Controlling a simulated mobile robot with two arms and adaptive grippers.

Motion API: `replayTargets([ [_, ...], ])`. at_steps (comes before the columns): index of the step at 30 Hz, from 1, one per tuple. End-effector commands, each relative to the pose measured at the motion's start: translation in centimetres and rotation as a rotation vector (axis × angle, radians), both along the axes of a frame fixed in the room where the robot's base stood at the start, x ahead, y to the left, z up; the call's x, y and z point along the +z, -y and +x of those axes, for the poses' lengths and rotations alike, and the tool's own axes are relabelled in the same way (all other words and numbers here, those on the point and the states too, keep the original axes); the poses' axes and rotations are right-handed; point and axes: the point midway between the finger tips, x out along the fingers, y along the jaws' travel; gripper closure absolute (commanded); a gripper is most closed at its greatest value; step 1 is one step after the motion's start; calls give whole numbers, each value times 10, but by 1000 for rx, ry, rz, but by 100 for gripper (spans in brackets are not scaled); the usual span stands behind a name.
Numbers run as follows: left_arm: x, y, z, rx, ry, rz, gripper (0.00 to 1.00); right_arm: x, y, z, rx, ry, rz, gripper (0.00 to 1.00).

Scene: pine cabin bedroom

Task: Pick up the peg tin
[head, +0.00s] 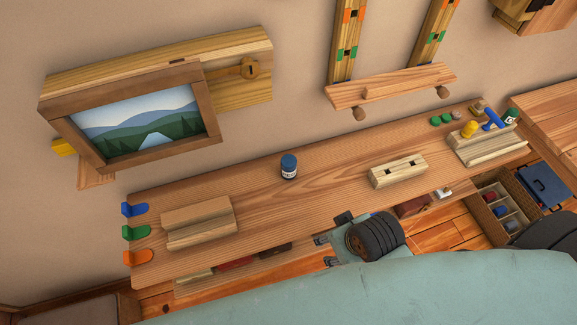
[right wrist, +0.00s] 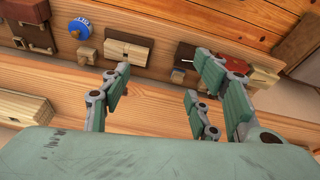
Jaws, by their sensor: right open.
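The tin cannot be made out with certainty in that view. My left gripper is not in view.
The bench (head: 330,185) is clear around the tin. A grooved wooden block (head: 200,222) stands left, a slotted block (head: 398,171) right. Colored hooks (head: 136,232) line the left end. A framed picture (head: 150,115) and a small shelf (head: 390,86) are on the wall above.

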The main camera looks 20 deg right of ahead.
Motion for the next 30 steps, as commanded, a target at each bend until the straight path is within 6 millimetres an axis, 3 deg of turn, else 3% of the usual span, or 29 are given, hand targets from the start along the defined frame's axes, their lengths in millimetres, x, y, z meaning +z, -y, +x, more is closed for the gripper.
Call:
replayTargets([
  [3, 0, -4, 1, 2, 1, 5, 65, 30, -2, 2, 13, 39, 12, 44],
  [5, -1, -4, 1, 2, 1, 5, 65, 43, -9, 14, 47, 102, 38, 44],
  [20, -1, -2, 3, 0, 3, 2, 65, 39, -48, 109, 177, 514, 195, 44],
  [24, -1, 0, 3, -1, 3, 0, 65, 44, -47, 140, 170, 680, 227, 44],
  [30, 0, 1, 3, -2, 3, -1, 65, 52, -37, 163, 139, 830, 234, 44],
])
